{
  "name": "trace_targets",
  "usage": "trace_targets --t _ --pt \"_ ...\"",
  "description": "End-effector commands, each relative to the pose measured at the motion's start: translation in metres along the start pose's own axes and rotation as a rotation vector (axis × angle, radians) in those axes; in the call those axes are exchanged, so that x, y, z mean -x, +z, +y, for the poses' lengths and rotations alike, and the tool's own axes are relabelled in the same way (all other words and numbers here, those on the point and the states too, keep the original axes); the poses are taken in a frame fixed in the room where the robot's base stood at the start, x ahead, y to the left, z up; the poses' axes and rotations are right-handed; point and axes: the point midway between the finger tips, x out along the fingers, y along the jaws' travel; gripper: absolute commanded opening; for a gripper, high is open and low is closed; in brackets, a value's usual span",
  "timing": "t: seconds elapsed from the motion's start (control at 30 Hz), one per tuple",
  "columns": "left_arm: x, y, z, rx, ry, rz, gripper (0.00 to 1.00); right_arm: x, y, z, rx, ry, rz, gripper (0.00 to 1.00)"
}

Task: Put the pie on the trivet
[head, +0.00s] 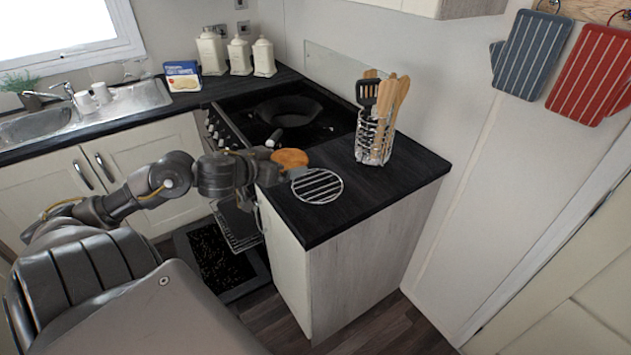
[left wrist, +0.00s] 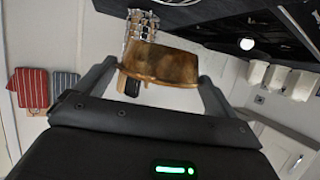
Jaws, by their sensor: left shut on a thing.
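The pie (head: 289,158) is round and golden brown. My left gripper (head: 277,166) is shut on it and holds it near the left edge of the black counter, beside the trivet. In the left wrist view the pie (left wrist: 160,65) sits between the two fingers of the gripper (left wrist: 158,85). The trivet (head: 317,186) is a round silver wire rack lying flat on the counter, to the right of and nearer than the pie. Nothing lies on the trivet. My right gripper is in neither view.
A wire utensil holder (head: 374,138) with wooden tools stands behind the trivet. A dark pan (head: 290,108) sits on the hob to the left. The oven door (head: 237,224) hangs open below. The counter (head: 335,225) in front of the trivet is clear.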

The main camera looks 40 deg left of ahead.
Motion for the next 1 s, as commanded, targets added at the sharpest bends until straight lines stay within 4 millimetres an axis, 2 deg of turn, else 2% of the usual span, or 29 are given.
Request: trace_targets --t 0.27,0.4,0.5,0.63,0.87,1.0 --pt "-0.058 -0.002 0.008 0.004 0.001 0.006 0.65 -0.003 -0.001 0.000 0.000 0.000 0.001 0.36" --pt "-0.091 0.017 0.012 0.005 0.003 0.002 0.65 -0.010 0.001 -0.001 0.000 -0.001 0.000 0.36" --pt "-0.107 0.025 0.013 0.002 0.003 0.002 0.65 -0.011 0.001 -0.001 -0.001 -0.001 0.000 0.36" --pt "-0.119 0.030 0.014 -0.001 0.003 0.003 0.65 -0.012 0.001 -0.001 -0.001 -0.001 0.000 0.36" --pt "-0.126 0.034 0.015 -0.001 0.004 0.003 0.65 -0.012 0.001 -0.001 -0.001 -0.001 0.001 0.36" --pt "-0.135 0.052 0.016 0.000 0.004 -0.002 0.65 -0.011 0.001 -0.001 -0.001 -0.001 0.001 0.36"
